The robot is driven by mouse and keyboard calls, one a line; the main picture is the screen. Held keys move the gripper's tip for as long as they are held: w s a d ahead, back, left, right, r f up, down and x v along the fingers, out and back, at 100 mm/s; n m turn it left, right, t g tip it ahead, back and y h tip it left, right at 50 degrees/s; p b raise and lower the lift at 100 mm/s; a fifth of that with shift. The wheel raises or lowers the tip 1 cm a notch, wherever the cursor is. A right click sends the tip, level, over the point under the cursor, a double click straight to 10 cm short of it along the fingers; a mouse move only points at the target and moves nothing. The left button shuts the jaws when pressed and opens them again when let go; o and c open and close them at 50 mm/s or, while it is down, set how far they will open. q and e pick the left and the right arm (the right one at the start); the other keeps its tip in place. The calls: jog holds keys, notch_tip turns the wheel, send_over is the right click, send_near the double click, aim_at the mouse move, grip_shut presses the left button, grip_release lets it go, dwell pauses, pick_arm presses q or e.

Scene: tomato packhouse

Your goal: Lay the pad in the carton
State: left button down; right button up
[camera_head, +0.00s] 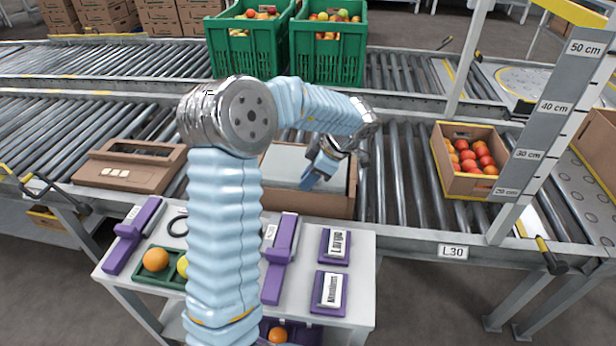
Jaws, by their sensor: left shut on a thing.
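The carton (336,206) is a brown open-topped box on the near roller conveyor, partly hidden behind my left arm. The pad (284,170) is a flat pale grey sheet within the carton's opening. My left gripper (312,180) is over the carton, pointing down, and is shut on the pad near its right side. The arm hides the left part of pad and carton. I cannot tell whether the pad touches the carton's bottom. My right gripper is not in view.
A flat brown carton (131,168) lies left on the rollers; a carton of tomatoes (466,186) stands right. Green crates (327,58) stand behind. A white table (352,290) in front carries purple gauges and label blocks. A height post (545,120) rises at right.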

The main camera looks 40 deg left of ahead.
pick_arm(q)
jog(key=shift+d+f, duration=0.1)
jog(key=shift+f, duration=0.3)
jog(key=c, duration=1)
grip_release()
jog(key=shift+s, duration=0.1)
jog(key=c, duration=0.3)
jog(key=shift+w+r, duration=0.2)
jog(key=shift+r, duration=3)
